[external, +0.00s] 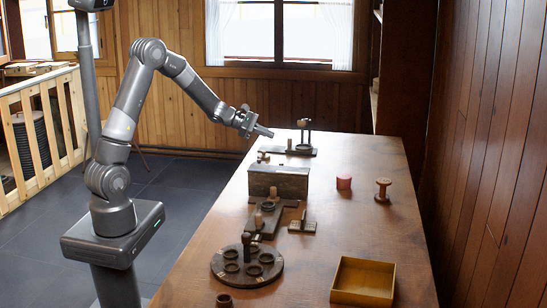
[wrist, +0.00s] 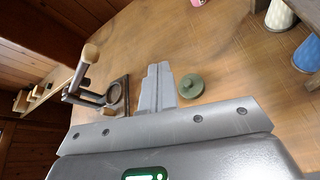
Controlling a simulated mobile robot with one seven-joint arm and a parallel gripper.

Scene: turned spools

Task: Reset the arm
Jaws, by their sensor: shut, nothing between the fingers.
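My gripper (external: 264,131) is held out over the far left part of the wooden table, at the end of my bent arm. Its fingers (wrist: 157,88) are together in the wrist view, with nothing between them. In that view a green round piece with a knob (wrist: 191,86) lies just right of the fingertips. A dark stand with a ring and a pale-topped upright (wrist: 115,92) is just to their left. In the external view a stand with a ring post (external: 305,138) is at the table's far end, right of my gripper.
On the table (external: 345,235) are a dark grey block (external: 278,182), a red cylinder (external: 344,183), a wooden spool (external: 383,190), a round dark tray (external: 218,262) with cups, and an open yellow box (external: 363,280). The table's right side is mostly clear. A wood wall (external: 480,150) stands right.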

